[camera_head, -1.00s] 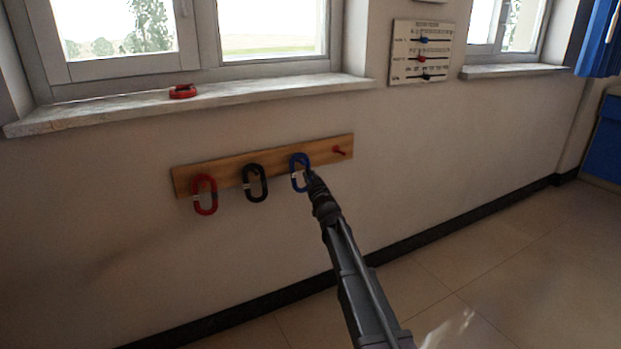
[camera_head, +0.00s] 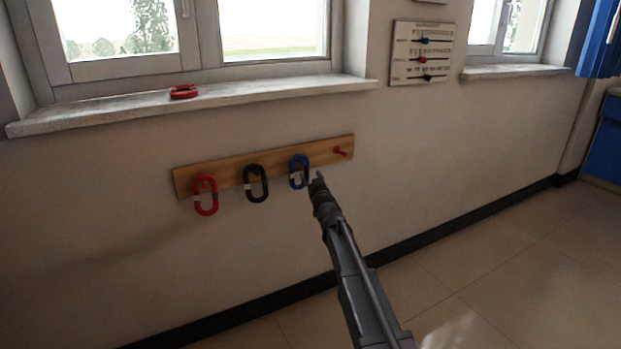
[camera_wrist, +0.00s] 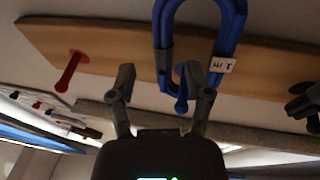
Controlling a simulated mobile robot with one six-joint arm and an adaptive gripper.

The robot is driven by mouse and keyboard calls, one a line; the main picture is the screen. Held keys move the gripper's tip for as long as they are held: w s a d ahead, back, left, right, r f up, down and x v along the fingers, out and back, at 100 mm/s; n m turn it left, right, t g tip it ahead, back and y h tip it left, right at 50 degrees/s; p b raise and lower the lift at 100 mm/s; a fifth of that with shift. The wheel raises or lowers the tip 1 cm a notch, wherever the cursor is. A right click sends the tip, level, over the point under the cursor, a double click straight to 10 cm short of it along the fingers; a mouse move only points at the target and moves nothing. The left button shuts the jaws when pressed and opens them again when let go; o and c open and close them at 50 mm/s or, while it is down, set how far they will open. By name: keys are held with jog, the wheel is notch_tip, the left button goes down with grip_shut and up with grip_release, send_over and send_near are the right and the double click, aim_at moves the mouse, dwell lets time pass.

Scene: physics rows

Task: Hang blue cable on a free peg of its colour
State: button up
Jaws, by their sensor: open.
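The blue cable (camera_head: 293,178) is a coiled loop hanging on the wooden peg board (camera_head: 320,159), between the black cable and the red peg. In the wrist view the blue cable (camera_wrist: 232,30) has a small white label, and a blue peg (camera_wrist: 181,92) shows inside its loop. A bare red peg (camera_head: 340,151) is at the board's right end.
A black cable (camera_head: 256,190) and a red cable (camera_head: 206,202) hang further left on the board. Another red coil (camera_head: 183,91) lies on the window sill (camera_head: 120,112) above. A panel with sliders (camera_head: 421,53) is on the wall. The floor to the right is clear.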

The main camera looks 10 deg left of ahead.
jog(key=s+d+r+p, duration=0.2)
jog(key=s+d, duration=0.4)
jog(key=s, duration=0.4)
jog(key=s+d+r+m+g+h+p, duration=0.1)
jog(key=s+d+r+g+h+p, duration=0.1)
jog(key=r+p, duration=0.4)
jog(key=s+d+r+m+g+h+p, duration=0.1)
jog(key=r+p, duration=0.5)
jog(key=p, duration=1)
jog(key=s+d+r+m+g+h+p, duration=0.2)
jog(key=s+r+g+h+p, duration=0.3)
jog(key=p, duration=0.6)
notch_tip(320, 180, up, 2)
jog(key=shift+s+d+r+h+p, duration=0.15)
jog(key=shift+d+h+p, duration=0.25)
jog(key=shift+h, duration=0.3)
dwell(0.7)
dwell(0.6)
